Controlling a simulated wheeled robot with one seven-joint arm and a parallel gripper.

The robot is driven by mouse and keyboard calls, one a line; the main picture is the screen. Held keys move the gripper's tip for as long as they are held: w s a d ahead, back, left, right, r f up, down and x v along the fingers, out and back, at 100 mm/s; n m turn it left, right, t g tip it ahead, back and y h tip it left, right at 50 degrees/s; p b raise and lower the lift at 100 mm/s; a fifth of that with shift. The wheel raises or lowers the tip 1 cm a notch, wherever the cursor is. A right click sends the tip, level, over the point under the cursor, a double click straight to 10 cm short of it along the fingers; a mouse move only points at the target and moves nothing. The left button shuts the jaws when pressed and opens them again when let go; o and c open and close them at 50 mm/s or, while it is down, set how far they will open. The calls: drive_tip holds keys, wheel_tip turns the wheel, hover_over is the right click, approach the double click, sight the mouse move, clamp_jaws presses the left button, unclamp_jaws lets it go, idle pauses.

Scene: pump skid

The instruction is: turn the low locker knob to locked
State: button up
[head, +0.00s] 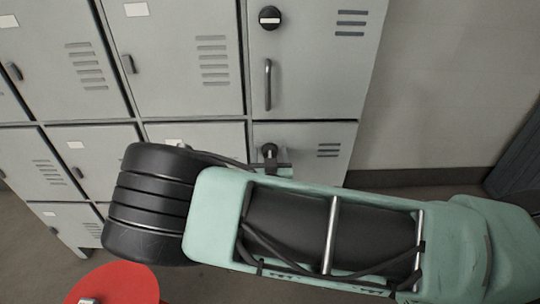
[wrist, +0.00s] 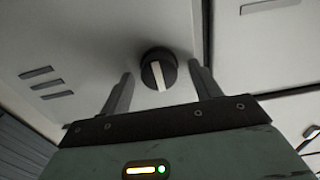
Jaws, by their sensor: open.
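The low locker knob (wrist: 152,55) is a round black knob with a white bar across its face, on a grey locker door (wrist: 95,40). In the wrist view the bar runs nearly upright, slightly tilted. In the head view the low knob (head: 269,149) is small and partly hidden by my gripper (head: 279,168). In the wrist view my gripper (wrist: 160,70) is open, with one finger on each side of the knob. A gap shows between the knob and each finger; I cannot tell how far the fingertips are from the door.
A similar upper knob (head: 269,17) with a horizontal white mark sits above a vertical handle (head: 268,85). More grey lockers (head: 180,65) stand to the left. A red round object (head: 120,283) is at the bottom left. Bare wall (head: 440,90) is to the right.

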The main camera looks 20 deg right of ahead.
drive_tip(key=c, duration=1)
drive_tip(key=shift+o, duration=0.2)
drive_tip(key=shift+n, duration=0.4)
drive_tip(key=n, duration=0.4)
drive_tip(key=shift+a, duration=0.1)
drive_tip(key=n, duration=0.4)
drive_tip(key=shift+a+f, duration=0.1)
drive_tip(key=n, duration=0.5)
drive_tip(key=shift+w+f, duration=0.1)
drive_tip(key=shift+a+n, duration=0.1)
drive_tip(key=shift+n, duration=1.9)
drive_tip(key=shift+f, duration=0.1)
